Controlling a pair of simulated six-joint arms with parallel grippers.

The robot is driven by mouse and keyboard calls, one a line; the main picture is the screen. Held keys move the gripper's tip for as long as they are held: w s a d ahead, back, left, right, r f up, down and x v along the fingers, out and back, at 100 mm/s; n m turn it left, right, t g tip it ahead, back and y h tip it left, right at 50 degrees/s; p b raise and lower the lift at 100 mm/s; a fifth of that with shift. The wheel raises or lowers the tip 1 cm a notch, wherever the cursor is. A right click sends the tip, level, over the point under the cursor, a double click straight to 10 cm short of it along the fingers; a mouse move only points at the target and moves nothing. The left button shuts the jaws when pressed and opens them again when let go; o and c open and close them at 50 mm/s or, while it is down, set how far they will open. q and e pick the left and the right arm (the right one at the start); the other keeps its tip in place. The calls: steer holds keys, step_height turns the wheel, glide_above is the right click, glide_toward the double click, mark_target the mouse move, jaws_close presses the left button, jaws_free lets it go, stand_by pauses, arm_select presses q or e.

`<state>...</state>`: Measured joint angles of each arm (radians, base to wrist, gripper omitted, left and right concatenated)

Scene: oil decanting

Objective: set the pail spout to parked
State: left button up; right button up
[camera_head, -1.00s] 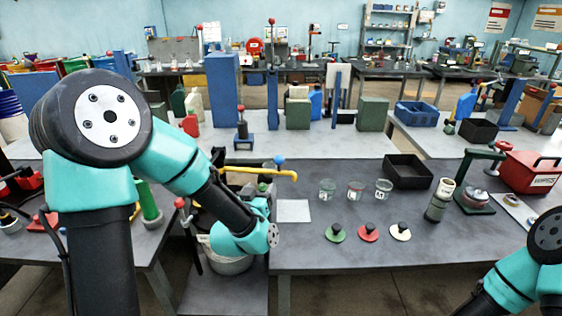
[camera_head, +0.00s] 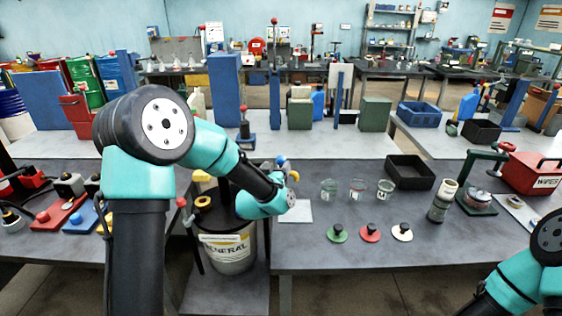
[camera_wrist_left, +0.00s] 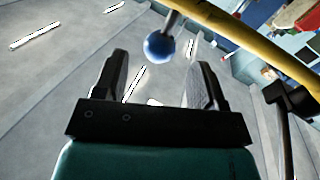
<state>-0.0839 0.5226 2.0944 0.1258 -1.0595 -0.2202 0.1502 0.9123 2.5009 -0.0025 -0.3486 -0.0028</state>
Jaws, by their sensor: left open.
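The pail (camera_head: 228,250), marked GENERAL, stands on a low shelf in the gap left of the front bench. Its yellow spout (camera_head: 294,176) is mostly hidden behind my left arm in the head view; the tip shows past the wrist. A blue ball knob (camera_head: 281,160) shows near that tip. In the left wrist view my left gripper (camera_wrist_left: 160,75) is open and empty. The blue knob (camera_wrist_left: 158,47) sits just beyond and between its fingertips, apart from both fingers. The yellow spout pipe (camera_wrist_left: 255,40) passes at the upper right. My right gripper is out of view.
Glass jars (camera_head: 357,190) and coloured lids (camera_head: 370,233) stand on the front bench right of the spout. A black tray (camera_head: 409,172) lies behind them. A red-knobbed lever (camera_head: 182,203) rises left of the pail. A white sheet (camera_head: 297,212) lies at the bench's left edge.

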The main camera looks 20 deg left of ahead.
mark_target(279, 163)
arm_select(q)
steer(key=shift+w, duration=2.6)
steer(key=shift+c, duration=0.3)
jaws_close()
